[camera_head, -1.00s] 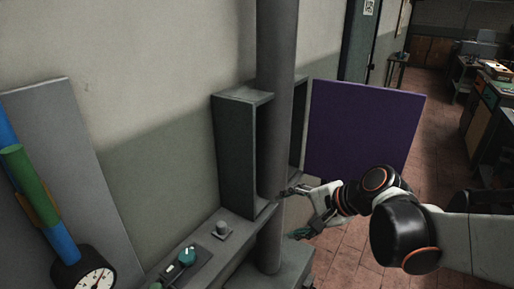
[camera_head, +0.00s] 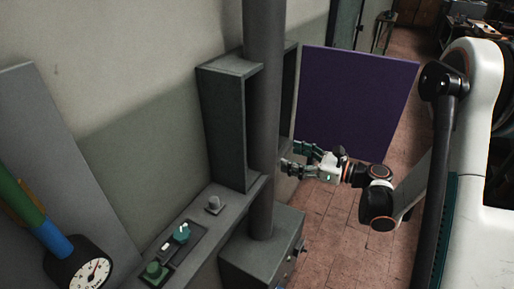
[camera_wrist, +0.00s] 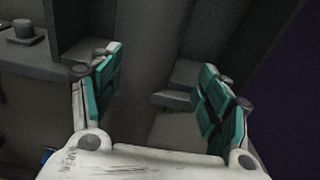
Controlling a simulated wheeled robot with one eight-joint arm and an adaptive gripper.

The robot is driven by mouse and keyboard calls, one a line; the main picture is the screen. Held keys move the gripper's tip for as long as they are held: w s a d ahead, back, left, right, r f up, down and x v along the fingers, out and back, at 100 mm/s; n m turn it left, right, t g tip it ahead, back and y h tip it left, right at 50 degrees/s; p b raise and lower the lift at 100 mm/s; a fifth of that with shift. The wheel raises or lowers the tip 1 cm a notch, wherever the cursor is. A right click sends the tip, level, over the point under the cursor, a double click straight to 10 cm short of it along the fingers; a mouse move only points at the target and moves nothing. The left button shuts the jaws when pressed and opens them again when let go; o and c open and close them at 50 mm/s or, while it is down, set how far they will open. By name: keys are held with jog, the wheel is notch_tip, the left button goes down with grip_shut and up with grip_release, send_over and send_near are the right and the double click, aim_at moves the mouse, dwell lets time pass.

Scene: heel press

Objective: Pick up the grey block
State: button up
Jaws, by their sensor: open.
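A small grey blocky shape (camera_wrist: 184,74) shows in the wrist view between my fingers, just right of the grey pole, near the right fingertip. It may be the grey block, but its dull colour blends with the grey parts around it. I cannot make out the block in the head view, where the pole and cabinet may hide it. My gripper (camera_head: 290,157) is just right of the pole, in front of the purple panel. In the wrist view my gripper (camera_wrist: 158,70) is open, its teal-padded fingers well apart, with nothing clearly held.
The thick grey pole (camera_head: 263,100) stands against the open grey cabinet (camera_head: 222,115). A purple panel (camera_head: 355,100) is at the right. A ledge with a grey knob (camera_head: 214,203) and green controls (camera_head: 181,233), a grey box (camera_head: 262,255) and a round gauge (camera_head: 85,268) are lower down.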

aim_at(261, 148)
jog(key=b+x, duration=0.1)
jog(key=x, duration=0.7)
jog(key=shift+w+a+b, duration=0.15)
jog(key=shift+b, duration=0.25)
jog(key=b+x, duration=0.2)
jog(key=x, duration=0.2)
jog(key=shift+a+f, duration=0.15)
jog(key=shift+a, duration=0.2)
jog(key=shift+w+a, duration=0.2)
jog(key=shift+a, duration=0.05)
jog(key=c, duration=1.3)
